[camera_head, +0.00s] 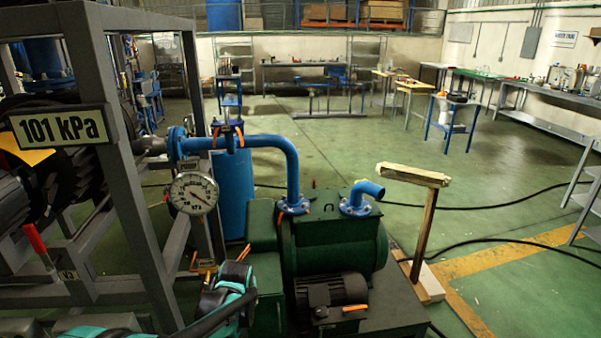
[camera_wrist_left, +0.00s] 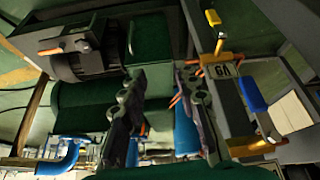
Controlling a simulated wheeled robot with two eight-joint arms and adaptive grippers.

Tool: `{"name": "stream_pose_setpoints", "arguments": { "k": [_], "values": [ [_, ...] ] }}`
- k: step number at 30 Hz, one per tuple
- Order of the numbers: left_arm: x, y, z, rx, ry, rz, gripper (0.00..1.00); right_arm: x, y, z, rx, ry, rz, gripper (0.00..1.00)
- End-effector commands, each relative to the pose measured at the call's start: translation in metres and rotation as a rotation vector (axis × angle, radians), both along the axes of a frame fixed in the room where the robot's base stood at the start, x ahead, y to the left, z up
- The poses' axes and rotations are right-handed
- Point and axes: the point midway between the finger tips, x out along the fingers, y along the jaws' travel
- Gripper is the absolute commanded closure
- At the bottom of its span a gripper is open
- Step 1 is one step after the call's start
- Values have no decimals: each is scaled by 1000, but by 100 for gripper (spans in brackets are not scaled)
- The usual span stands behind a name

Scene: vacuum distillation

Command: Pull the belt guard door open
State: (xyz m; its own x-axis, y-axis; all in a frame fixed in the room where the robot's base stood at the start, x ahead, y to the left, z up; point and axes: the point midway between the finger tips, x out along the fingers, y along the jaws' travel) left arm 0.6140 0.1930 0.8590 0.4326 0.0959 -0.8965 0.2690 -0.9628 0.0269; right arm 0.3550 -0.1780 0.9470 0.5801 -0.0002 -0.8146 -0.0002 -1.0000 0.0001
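A green box-shaped housing beside the pump, which looks like the belt guard (camera_head: 264,290), stands left of the motor in the head view. Its green faces also show in the left wrist view (camera_wrist_left: 150,38). My left gripper (camera_head: 236,272) is just left of the housing in the head view. In the left wrist view the fingers of this gripper (camera_wrist_left: 158,74) are apart with nothing between them, pointing toward the green housing. Contact cannot be told. My right gripper is not in view.
The green pump tank (camera_head: 335,243) and dark motor (camera_head: 331,290) stand right of the housing. A grey frame (camera_head: 125,170), pressure gauge (camera_head: 193,193) and blue pipe (camera_head: 250,141) crowd the left. A wooden T-post (camera_head: 424,225) stands at right; floor beyond is mostly open.

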Motion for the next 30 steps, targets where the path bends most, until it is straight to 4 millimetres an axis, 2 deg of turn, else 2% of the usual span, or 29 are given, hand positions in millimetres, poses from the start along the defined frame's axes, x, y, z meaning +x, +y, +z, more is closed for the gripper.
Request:
{"name": "stream_pose_setpoints", "arguments": {
  "k": [6, 12, 18, 21, 25, 30],
  "values": [
    [-69, -3, 60, 7, -36, -73, 69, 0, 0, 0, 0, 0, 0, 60],
    [-142, -7, 93, 18, -78, -147, 69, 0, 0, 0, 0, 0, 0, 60],
    [-210, -11, 100, 33, -118, -213, 69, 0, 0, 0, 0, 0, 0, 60],
    [-234, -12, 96, 39, -136, -239, 69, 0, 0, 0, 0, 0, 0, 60],
    [-253, -14, 91, 45, -149, -261, 69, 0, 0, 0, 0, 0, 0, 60],
    [-260, -14, 88, 49, -157, -271, 69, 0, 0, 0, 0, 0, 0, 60]
  ]
}}
